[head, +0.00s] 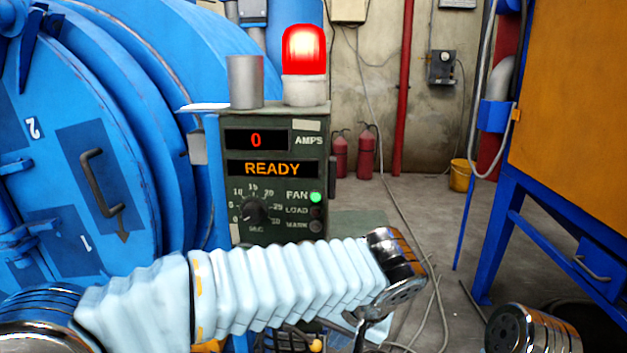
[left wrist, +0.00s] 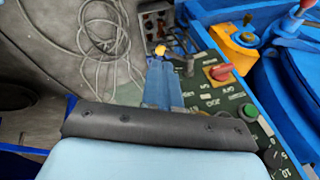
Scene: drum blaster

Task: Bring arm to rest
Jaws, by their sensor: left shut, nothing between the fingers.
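My left arm, in a pale blue ribbed sleeve, reaches across the bottom of the head view from the left. Its metal wrist bends down at the right end, and my left gripper (head: 364,328) hangs below it, partly cut off by the frame edge. It is shut and empty. A metal link of mine shows at the bottom right of the head view. My right gripper is out of view.
A green control box (head: 270,180) reads "0 AMPS" and "READY", under a lit red lamp (head: 304,60). A blue drum machine (head: 90,130) stands left, an orange cabinet (head: 575,110) right. A panel with a red knob (left wrist: 220,71) lies near my wrist. Cables (left wrist: 100,45) lie on the floor.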

